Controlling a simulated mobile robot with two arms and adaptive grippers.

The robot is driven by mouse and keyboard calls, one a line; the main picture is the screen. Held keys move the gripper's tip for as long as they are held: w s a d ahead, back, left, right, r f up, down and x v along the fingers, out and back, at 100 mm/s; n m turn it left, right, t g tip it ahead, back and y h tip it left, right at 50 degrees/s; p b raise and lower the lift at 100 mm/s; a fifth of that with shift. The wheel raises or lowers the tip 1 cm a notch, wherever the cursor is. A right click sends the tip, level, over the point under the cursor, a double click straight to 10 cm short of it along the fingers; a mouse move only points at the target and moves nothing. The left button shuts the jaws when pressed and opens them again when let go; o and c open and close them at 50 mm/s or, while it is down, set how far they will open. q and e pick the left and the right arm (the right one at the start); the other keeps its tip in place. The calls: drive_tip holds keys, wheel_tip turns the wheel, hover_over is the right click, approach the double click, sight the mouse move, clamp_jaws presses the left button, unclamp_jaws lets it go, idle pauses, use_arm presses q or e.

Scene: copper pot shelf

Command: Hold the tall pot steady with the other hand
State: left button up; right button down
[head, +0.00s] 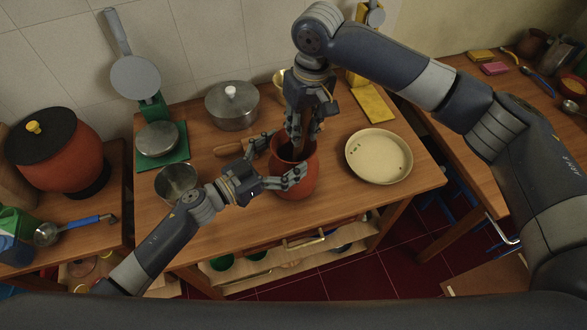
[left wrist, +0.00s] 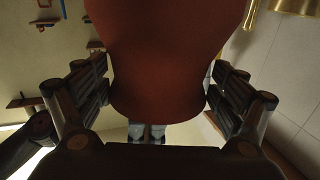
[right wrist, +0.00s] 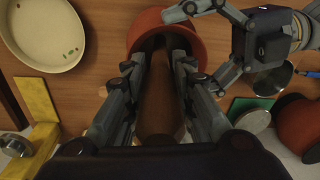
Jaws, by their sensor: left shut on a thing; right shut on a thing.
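The tall pot (head: 296,180) is reddish-brown and stands upright on the wooden table. It fills the middle of the left wrist view (left wrist: 165,60). My left gripper (head: 277,160) is shut on its side, with a finger on either side of the narrower part. My right gripper (head: 304,112) is above the pot, pointing down and shut on a brown rod-like thing (right wrist: 158,110). In the right wrist view its far end is at the mouth of the pot (right wrist: 196,50). How deep it reaches is hidden.
A cream plate (head: 379,157) lies right of the pot. A lidded grey pot (head: 232,108) stands behind, and a metal pan (head: 176,182) stands at left. A wooden handle (head: 230,150) lies close to my left gripper. The table's front right is clear.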

sight(302, 116)
drive_tip(key=shift+r, duration=0.1)
drive_tip(key=shift+r, duration=1.7)
drive_tip(key=shift+f, duration=1.75)
drive_tip(key=shift+r, duration=1.75)
drive_tip(key=shift+f, duration=1.75)
